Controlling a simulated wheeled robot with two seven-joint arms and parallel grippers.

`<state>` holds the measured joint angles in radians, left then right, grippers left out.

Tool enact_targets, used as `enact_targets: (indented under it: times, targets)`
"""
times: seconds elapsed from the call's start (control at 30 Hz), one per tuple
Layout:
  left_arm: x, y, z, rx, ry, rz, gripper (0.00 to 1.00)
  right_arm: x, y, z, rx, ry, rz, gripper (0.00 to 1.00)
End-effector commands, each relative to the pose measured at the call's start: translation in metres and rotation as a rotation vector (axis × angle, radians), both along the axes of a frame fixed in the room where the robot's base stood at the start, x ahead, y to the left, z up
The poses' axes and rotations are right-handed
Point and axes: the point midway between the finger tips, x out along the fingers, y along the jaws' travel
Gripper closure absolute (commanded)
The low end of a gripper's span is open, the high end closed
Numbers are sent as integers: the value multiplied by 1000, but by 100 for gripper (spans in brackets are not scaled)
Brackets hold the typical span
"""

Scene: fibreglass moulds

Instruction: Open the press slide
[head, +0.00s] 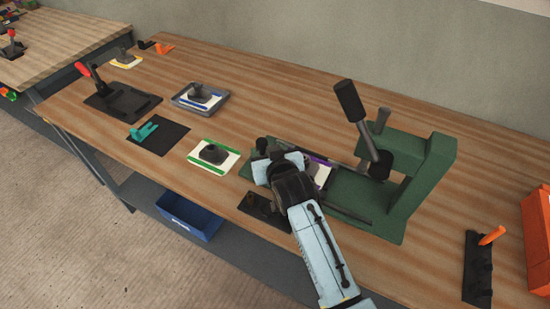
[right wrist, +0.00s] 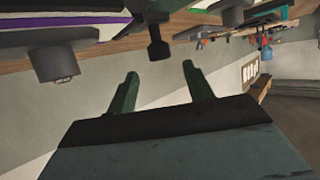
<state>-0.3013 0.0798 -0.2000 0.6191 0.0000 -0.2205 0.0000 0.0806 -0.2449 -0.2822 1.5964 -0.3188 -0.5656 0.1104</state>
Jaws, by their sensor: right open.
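The green press (head: 428,185) stands at the right of the bench, with a black-handled lever (head: 350,103) tilted up to the left. Its slide bears a white mould with a purple stripe (head: 320,168), which my right gripper partly covers. The mould also shows upside down in the right wrist view (right wrist: 60,32). A small black knob (head: 262,144) stands at the left end of the slide. My right gripper (head: 268,168) is over this left end, close to the knob. In the right wrist view the knob (right wrist: 158,48) is between and beyond the open fingers (right wrist: 160,82), apparently untouched. My left gripper is not seen.
A green-edged mould (head: 213,155), a blue-edged mould (head: 200,97), a teal clamp (head: 145,131) and a red-handled fixture (head: 120,98) lie to the left. A black plate (head: 258,206) lies in front of the slide. An orange-handled clamp (head: 480,262) and orange bin (head: 537,240) are at right.

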Motion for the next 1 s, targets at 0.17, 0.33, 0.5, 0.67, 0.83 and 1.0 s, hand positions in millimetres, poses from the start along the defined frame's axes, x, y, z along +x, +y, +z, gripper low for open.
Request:
enact_targets:
  times: [0.17,0.33,0.5,0.67,0.83,1.0]
  targets:
    - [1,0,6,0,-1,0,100,-30,-6,13,1,1,0,48]
    - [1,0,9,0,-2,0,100,-50,-11,21,-1,1,-1,48]
    - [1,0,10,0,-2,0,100,-59,-13,25,1,1,0,48]
    - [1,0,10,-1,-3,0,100,-60,-13,25,0,1,0,48]
    - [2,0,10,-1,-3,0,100,-60,-13,25,0,1,0,48]
    - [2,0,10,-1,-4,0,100,-60,-13,25,1,1,0,48]
